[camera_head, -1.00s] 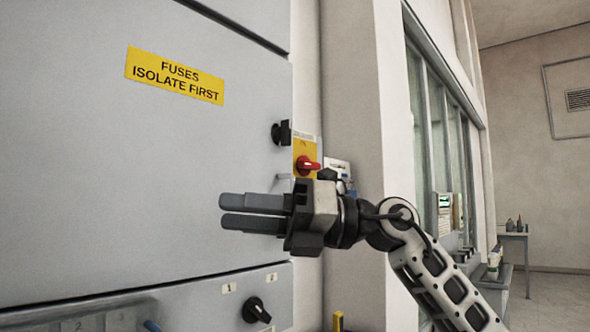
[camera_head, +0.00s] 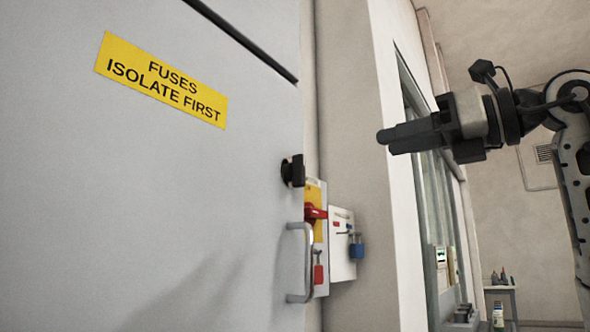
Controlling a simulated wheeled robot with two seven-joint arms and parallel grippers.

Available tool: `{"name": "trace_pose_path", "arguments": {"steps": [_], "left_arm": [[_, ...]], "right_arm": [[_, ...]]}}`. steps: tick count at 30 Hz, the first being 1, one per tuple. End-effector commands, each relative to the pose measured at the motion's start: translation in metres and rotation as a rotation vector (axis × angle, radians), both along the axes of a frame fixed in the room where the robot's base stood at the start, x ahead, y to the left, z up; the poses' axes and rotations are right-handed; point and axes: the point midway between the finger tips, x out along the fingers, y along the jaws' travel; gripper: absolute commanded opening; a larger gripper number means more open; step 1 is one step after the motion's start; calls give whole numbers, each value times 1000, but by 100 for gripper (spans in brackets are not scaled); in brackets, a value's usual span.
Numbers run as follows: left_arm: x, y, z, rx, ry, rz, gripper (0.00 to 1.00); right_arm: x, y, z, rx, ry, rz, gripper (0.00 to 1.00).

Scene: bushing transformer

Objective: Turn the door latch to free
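The door latch (camera_head: 293,171) is a small black knob near the right edge of the grey cabinet door (camera_head: 190,215), above a grey bar handle (camera_head: 293,262). My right gripper (camera_head: 384,141) is in the air to the right of the latch, apart from it, with its fingers pointing left. Its dark fingers lie close together with nothing between them; it looks shut. My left gripper is not in view.
A red rotary handle (camera_head: 315,212) on a yellow plate is just right of the door edge. A white board (camera_head: 342,246) with a blue padlock (camera_head: 356,246) hangs beside it. A yellow fuse warning label (camera_head: 161,80) is on the door.

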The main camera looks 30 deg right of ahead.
Motion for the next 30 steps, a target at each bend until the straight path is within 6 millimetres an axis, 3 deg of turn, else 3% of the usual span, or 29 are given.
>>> {"name": "trace_pose_path", "arguments": {"steps": [10, 18, 24, 30], "left_arm": [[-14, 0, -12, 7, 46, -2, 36], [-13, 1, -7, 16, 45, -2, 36], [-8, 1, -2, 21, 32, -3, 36], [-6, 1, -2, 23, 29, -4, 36]], "right_arm": [[61, 26, -1, -2, 7, 5, 35], [113, 48, 0, -2, 5, 5, 35], [136, 57, 0, -2, 4, 4, 35], [144, 60, -1, -2, 1, 2, 35]]}}
